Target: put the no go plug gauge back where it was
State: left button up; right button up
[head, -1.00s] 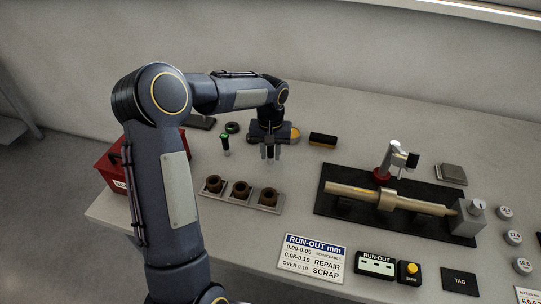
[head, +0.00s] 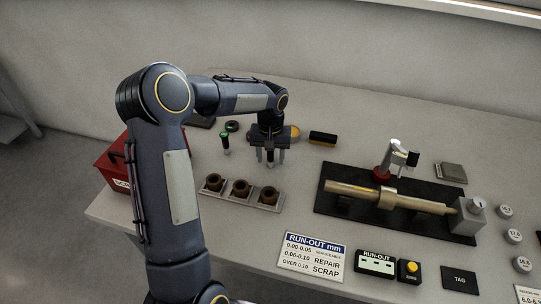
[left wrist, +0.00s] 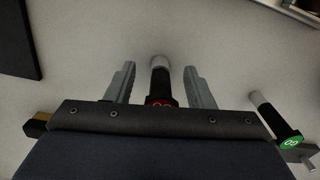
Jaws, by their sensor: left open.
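The no go plug gauge (head: 270,157), with a dark handle and a pale tip, stands at the back left of the bench, and its red label shows in the left wrist view (left wrist: 160,84). My left gripper (head: 269,162) is above it, pointing down. Its two fingers (left wrist: 160,68) are spread on either side of the gauge, with a gap on both sides. The green-topped plug gauge (head: 226,144) stands to the left, and it shows at the right of the left wrist view (left wrist: 275,120). My right gripper is not in view.
A rack with three brown bushings (head: 241,191) lies in front of the gripper. A black-and-tan block (head: 323,138) lies to its right. A shaft (head: 388,196) rests on a black fixture plate further right. A red box (head: 113,165) stands at the left edge.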

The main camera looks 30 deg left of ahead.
pick_arm(q)
notch_tip(320, 180, up, 12)
jog(key=shift+r, duration=0.1)
jog(key=s+d+r+m+t+h, duration=0.1)
jog(key=s+d+r, duration=0.15)
jog(key=s, duration=0.55)
jog(key=s+d+r+m+t+h, duration=0.1)
jog(key=s+d+r+t, duration=0.15)
jog(key=s, duration=0.55)
jog(key=s+d+f+t+h, duration=0.1)
jog(key=s+d+f, duration=0.1)
jog(key=s, duration=0.4)
jog(key=s+d+f+t, duration=0.1)
jog(key=s+d+f, duration=0.2)
jog(key=s, duration=0.3)
jog(key=shift+s+f+m+h, duration=0.15)
jog(key=shift+f+m+h, duration=0.05)
jog(key=shift+m+h, duration=0.2)
